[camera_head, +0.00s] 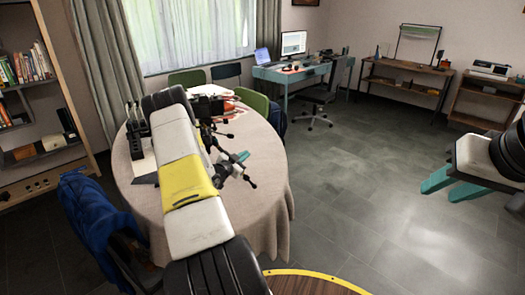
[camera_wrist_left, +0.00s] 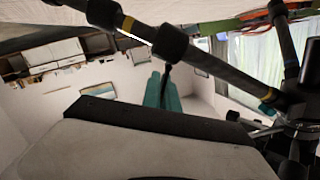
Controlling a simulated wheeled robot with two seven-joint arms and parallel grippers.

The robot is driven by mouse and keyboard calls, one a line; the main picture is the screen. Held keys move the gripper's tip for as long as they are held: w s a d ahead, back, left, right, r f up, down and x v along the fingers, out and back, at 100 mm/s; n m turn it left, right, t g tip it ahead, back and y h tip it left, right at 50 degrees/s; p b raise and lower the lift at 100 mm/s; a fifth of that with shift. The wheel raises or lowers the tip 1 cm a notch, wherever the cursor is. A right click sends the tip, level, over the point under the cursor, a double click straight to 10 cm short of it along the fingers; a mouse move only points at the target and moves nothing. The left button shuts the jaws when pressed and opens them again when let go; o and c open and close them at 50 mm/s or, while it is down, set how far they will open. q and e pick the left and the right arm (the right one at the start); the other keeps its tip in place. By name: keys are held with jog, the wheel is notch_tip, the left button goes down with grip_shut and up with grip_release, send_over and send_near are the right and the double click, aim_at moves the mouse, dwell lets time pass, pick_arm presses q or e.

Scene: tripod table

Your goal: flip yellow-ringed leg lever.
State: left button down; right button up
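The black tripod (camera_head: 206,134) lies on the round table and is partly hidden behind my left arm. In the left wrist view a dark leg with a yellow ring (camera_wrist_left: 128,23) crosses the upper part. A small dark lever (camera_wrist_left: 167,72) sticks out from a thick joint on that leg. The teal fingers of my left gripper (camera_wrist_left: 163,92) appear close together beside the lever; whether they touch it or grip it is unclear. In the head view a teal fingertip (camera_head: 242,156) shows by the tripod. My right gripper (camera_head: 453,186) is open and empty, away from the table at the right.
The round table (camera_head: 270,200) has a beige cloth. Dark upright items (camera_head: 136,132) stand at its left side. A blue garment (camera_head: 92,215) hangs on a chair at the left, and a green chair (camera_head: 252,102) stands behind. Open floor lies right of the table.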

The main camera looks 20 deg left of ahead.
pick_arm(q)
jog(key=c, duration=1.9)
grip_release()
jog(key=shift+c, duration=0.2)
jog(key=s+r, duration=0.1)
jog(key=s, duration=0.6)
jog(key=shift+s+a, duration=0.35)
jog(key=shift+a, duration=0.1)
